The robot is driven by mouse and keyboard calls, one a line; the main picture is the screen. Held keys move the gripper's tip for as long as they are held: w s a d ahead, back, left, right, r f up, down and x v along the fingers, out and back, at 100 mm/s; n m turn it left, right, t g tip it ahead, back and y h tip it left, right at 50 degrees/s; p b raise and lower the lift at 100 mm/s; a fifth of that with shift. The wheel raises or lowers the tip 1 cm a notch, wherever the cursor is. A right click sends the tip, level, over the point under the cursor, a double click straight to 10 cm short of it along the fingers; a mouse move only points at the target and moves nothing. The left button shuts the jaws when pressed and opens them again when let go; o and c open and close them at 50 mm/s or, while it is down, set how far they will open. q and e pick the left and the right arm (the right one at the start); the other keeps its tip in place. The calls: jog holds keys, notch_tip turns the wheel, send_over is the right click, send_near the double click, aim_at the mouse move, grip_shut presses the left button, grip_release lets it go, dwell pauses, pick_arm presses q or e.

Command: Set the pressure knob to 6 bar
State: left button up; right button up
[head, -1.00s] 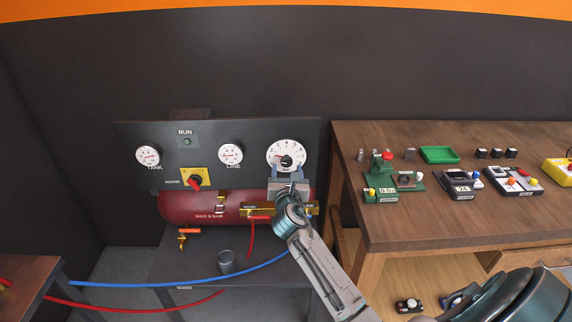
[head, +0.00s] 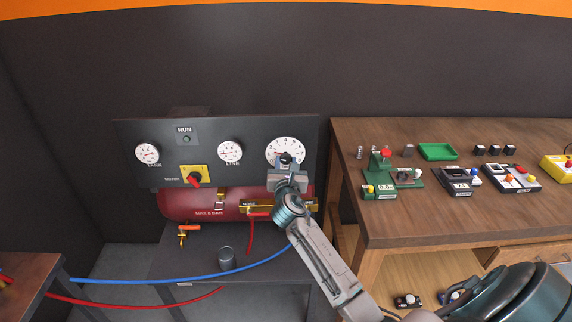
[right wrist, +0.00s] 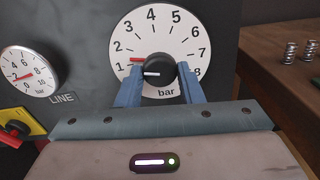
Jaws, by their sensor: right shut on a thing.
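The pressure knob (right wrist: 161,68) is black and sits at the middle of a white round dial (right wrist: 165,32) marked 1 to 8 bar. In the right wrist view the white line on the knob points left, near the 1, and a short red mark lies just above it. The same dial (head: 285,143) is at the right end of the dark panel in the head view. My right gripper (right wrist: 159,82) has its two blue fingers on either side of the knob and is shut on it; it also shows in the head view (head: 287,164). My left gripper is out of view.
The LINE gauge (right wrist: 30,73) is left of the dial, and the TANK gauge (head: 148,153) is farther left. A yellow plate with a red switch (head: 195,177) sits between them. A red tank (head: 190,206) is below. A wooden bench (head: 440,215) with small devices stands right.

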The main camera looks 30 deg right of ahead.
jog(key=shift+m, duration=1.3)
jog(key=m+b, duration=0.1)
jog(key=m, duration=0.2)
jog(key=shift+a+f+m, duration=0.1)
jog(key=shift+m, duration=0.3)
jog(key=m+b, duration=0.2)
jog(key=m, duration=0.1)
jog(key=shift+m, duration=0.3)
jog(key=m+b, duration=0.1)
jog(key=m, duration=0.2)
jog(key=shift+m+b, duration=0.3)
jog(key=shift+b, duration=0.05)
jog(key=m+b, duration=0.2)
jog(key=m, duration=0.2)
jog(key=shift+m+b, duration=0.3)
jog(key=shift+b, duration=0.05)
jog(key=m+b, duration=0.2)
jog(key=m, duration=0.2)
jog(key=shift+b, duration=0.4)
jog(key=shift+m+b, duration=1.25)
jog(key=shift+m, duration=1.15)
